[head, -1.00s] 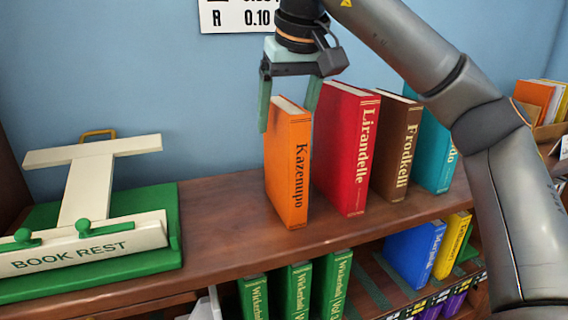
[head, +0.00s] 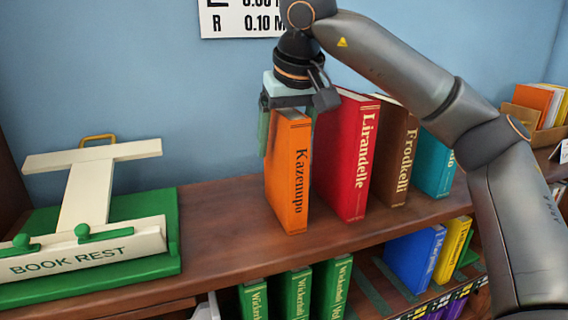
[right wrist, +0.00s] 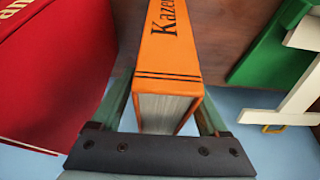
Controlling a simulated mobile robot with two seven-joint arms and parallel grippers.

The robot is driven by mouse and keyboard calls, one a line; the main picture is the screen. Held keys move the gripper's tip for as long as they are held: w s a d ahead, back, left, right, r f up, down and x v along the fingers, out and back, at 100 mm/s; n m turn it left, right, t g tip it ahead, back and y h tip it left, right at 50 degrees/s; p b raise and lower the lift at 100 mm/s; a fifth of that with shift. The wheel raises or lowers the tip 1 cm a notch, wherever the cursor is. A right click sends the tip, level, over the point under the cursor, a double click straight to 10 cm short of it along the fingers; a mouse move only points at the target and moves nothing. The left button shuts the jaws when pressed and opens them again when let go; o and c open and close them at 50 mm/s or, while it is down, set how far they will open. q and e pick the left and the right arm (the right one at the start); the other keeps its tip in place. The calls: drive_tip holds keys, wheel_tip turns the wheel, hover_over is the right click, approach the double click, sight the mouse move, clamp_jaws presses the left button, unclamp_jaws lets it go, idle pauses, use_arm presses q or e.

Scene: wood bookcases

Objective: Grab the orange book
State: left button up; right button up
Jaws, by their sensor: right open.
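The orange book (head: 287,185), titled Kazenupo, stands upright on the top shelf, left of the red book (head: 345,155). My right gripper (head: 288,135) is over its top from above. One finger is left of the book and the other is in the gap towards the red book. In the right wrist view the orange book (right wrist: 172,60) sits between the two open fingers (right wrist: 165,110), with its page edges facing the palm. The finger on the left of that view looks very close to the cover; contact cannot be told. My left gripper is not in view.
The red, brown (head: 393,155) and teal (head: 433,160) books stand to the right. A green and cream book rest (head: 150,235) lies at the left, with bare shelf (head: 220,215) between. Green books (head: 298,290) and a blue book (head: 413,258) are on the shelf below.

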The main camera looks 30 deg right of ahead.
clamp_jaws()
idle(0.8)
idle(0.7)
